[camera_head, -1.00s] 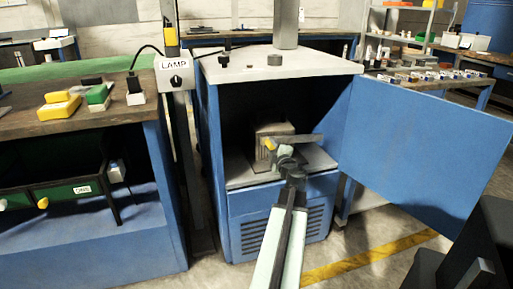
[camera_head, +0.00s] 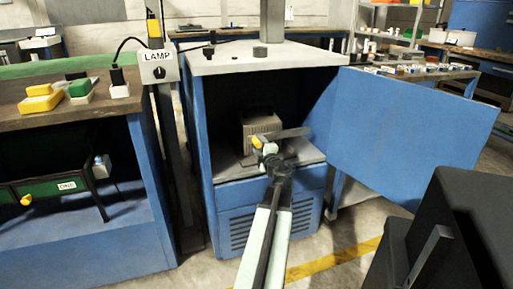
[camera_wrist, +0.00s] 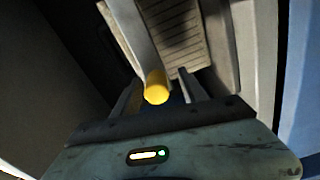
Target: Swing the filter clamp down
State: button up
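The filter clamp is a grey lever (camera_head: 290,133) with a yellow tip (camera_head: 256,142). It lies across the front of a ribbed, box-shaped filter unit (camera_head: 262,124) inside the open blue cabinet. My gripper (camera_head: 270,154) is just in front of the yellow tip, at its lower right. In the wrist view the yellow tip (camera_wrist: 157,88) shows between my two fingers (camera_wrist: 163,92), with the grey bar (camera_wrist: 134,35) running up and away from it. The fingers stand apart, with dark space beside the tip. I cannot tell whether they touch it.
The blue cabinet door (camera_head: 410,135) stands open on the right. The cabinet's side wall (camera_head: 201,150) is close on the left. A LAMP switch box (camera_head: 157,65) hangs on a post, beside a workbench (camera_head: 90,92). A dark block (camera_head: 450,240) fills the lower right.

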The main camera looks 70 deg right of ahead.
jog(key=v, duration=0.7)
jog(key=shift+s+a, duration=0.25)
jog(key=shift+a, duration=0.05)
